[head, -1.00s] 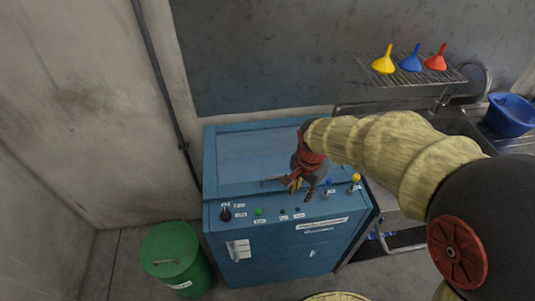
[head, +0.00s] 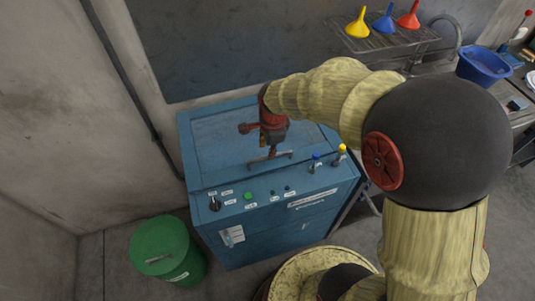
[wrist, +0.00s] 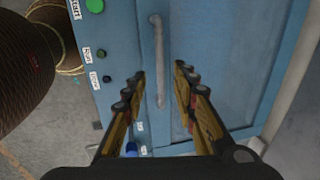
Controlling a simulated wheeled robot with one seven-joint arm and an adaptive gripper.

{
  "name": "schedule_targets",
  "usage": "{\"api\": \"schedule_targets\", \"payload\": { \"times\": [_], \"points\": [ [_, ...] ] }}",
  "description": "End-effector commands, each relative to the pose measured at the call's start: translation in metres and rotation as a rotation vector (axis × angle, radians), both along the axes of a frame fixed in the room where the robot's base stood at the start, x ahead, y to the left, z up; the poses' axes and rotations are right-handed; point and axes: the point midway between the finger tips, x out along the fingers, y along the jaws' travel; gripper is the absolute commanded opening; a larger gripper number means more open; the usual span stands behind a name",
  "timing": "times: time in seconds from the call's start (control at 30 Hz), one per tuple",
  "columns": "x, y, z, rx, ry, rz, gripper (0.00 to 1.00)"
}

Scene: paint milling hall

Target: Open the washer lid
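The blue washer (head: 275,230) stands against the wall with its flat lid (head: 222,140) down. A grey bar handle (head: 284,154) lies along the lid's front part; in the wrist view the same handle (wrist: 159,60) runs up the picture. My gripper (head: 270,151) points down over the handle. In the wrist view my gripper (wrist: 160,72) is open, one finger on each side of the handle, with a gap to both. Whether the fingertips are down to the handle's height is hard to tell.
The front panel has a green button (head: 248,196), a black knob (head: 214,204), and blue (head: 316,160) and yellow (head: 342,150) taps at right. A green bin (head: 168,250) stands at front left. Funnels sit on a rack (head: 385,38) behind; a blue basin (head: 484,67) is at right.

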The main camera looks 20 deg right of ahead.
Motion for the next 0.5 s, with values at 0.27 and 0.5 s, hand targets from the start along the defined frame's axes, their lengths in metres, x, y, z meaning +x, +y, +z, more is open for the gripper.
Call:
{"api": "schedule_targets", "payload": {
  "times": [0.27,0.5],
  "points": [
    [0.007,0.0,-0.04,0.0,0.002,0.001,0.28],
    [0.01,0.0,-0.049,0.0,0.0,0.002,0.28]
  ]
}}
